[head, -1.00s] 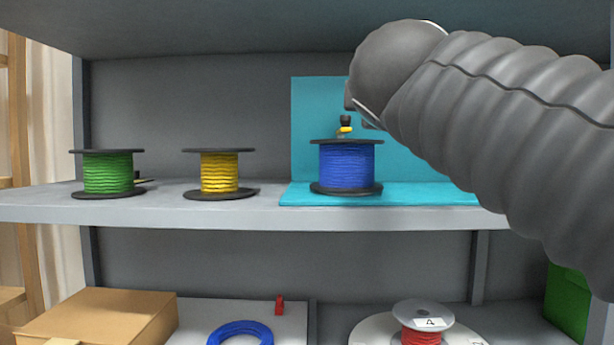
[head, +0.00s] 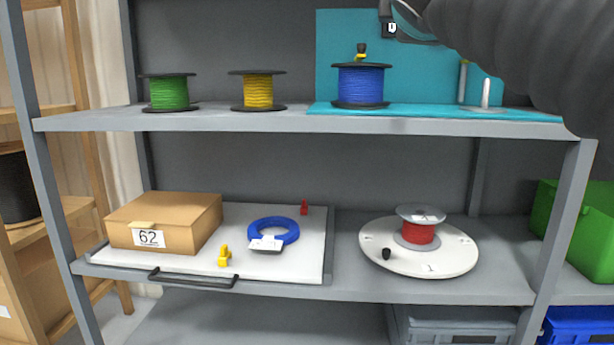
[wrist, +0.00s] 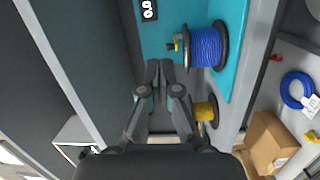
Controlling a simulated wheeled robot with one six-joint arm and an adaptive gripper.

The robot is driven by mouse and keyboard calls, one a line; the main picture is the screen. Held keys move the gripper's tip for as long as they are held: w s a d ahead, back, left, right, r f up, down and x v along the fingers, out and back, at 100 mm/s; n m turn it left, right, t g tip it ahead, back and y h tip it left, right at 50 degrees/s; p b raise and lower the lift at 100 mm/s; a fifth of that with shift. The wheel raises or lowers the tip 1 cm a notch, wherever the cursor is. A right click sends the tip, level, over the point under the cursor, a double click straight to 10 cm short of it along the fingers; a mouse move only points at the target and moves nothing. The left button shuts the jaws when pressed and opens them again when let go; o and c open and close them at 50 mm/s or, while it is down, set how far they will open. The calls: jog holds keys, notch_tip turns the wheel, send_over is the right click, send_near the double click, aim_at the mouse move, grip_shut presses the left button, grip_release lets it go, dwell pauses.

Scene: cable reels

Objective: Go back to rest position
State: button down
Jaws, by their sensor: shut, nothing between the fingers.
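My gripper (wrist: 160,72) shows in the wrist view with its fingertips together and nothing between them. In that view it points past the blue cable reel (wrist: 207,47) and the yellow reel (wrist: 205,110), apart from both as far as I can see. In the head view my arm crosses the top right corner, and the gripper itself is not clearly visible. The blue reel (head: 361,86) stands upright on the turquoise panel's base (head: 430,110), with a small yellow and black piece (head: 361,52) above it.
The yellow reel (head: 258,90) and green reel (head: 169,92) stand on the upper shelf (head: 220,122). Below are a cardboard box (head: 180,215), a blue cable coil (head: 290,228) and a red reel (head: 420,234) on a white disc (head: 450,258). A green bin (head: 575,225) is at right.

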notch_tip(320, 180, down, 24)
jog(key=s+a+m+g+y+p, duration=0.1)
jog(key=a+m+g+y+p, duration=0.15)
jog(key=m+g, duration=0.45)
jog(key=s+d+f+m+g+y+p, duration=0.1)
jog(key=s+d+f+m+g+p, duration=0.1)
jog(key=s+f, duration=0.5)
jog(key=s+d+f+m+g+y+p, duration=0.1)
jog(key=s+f+m+g+p, duration=0.2)
jog(key=s+f+m, duration=0.2)
jog(key=s+f, duration=0.3)
jog(key=f, duration=0.3)
jog(key=shift+s+d+f, duration=0.25)
jog(key=shift+d+f, duration=0.05)
jog(key=shift+d, duration=0.1)
jog(key=shift+s+d, duration=0.1)
